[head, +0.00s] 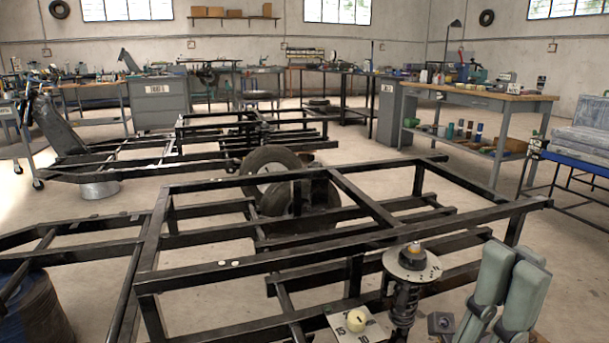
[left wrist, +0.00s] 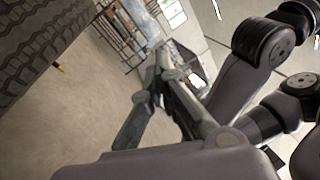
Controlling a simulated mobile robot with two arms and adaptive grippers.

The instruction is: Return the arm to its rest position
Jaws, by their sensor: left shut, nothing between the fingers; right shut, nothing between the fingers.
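My right gripper (head: 508,285) is at the lower right of the head view. Its grey-green fingers are together with nothing between them, and it is clear of the strut beside it. My left gripper (left wrist: 155,88) shows in the left wrist view, shut and empty, over bare floor. It is not in the head view. A spring strut (head: 403,300) with a round top plate (head: 412,264) stands upright at the front side of the black frame (head: 250,262), left of my right gripper. I cannot tell how its lower end is held.
A pale plate with a yellow knob (head: 356,321) and a small dark metal part (head: 440,323) are near the strut. A workbench (head: 480,97) is at the right. A large tyre (left wrist: 40,45) fills the left wrist view's upper left.

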